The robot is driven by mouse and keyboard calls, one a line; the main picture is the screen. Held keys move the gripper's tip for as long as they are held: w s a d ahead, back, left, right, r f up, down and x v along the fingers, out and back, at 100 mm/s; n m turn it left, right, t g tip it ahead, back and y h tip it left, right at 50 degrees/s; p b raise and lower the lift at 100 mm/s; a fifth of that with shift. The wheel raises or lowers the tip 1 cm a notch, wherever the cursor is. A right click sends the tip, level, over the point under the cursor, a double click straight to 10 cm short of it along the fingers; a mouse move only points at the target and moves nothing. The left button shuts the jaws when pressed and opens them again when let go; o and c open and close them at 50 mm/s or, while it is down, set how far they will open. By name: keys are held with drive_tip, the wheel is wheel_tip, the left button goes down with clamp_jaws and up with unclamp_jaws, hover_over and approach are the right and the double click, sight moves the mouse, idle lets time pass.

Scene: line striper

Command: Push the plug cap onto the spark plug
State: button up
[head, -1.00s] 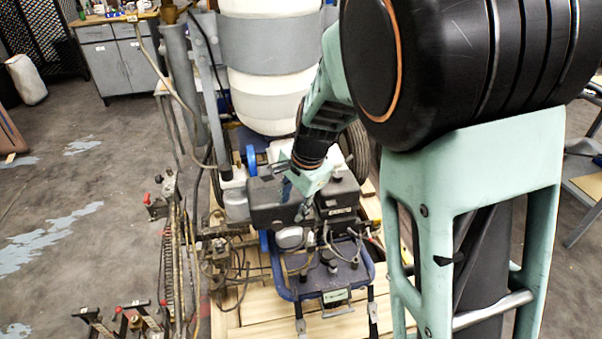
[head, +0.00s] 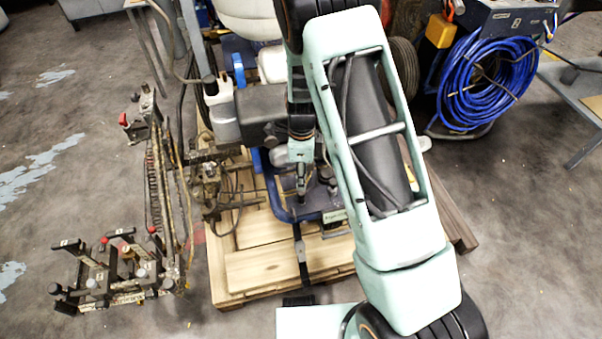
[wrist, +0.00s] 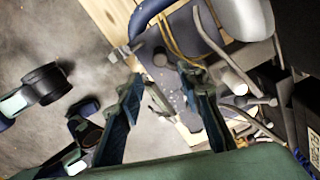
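My gripper (head: 301,190) points down over the blue-framed front panel (head: 331,217) of the line striper, in front of the black engine (head: 262,122). In the wrist view its two blue fingers (wrist: 161,76) are spread apart, with nothing visibly held between them. Behind the gap is the grey panel (wrist: 178,42) with dark knobs and the blue frame. I cannot make out the plug cap or the spark plug for certain in either view; my arm covers part of the engine in the head view.
Hoses and cables (wrist: 208,38) run close to the right finger. A rack of levers and handles (head: 110,275) stands at left. The machine is on a wooden pallet (head: 262,272). A blue hose coil (head: 490,82) is at the back right.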

sight(302, 192)
wheel_tip(302, 192, down, 8)
drive_tip(key=b, duration=0.5)
drive_tip(key=shift+f, duration=0.15)
idle(0.6)
clamp_jaws()
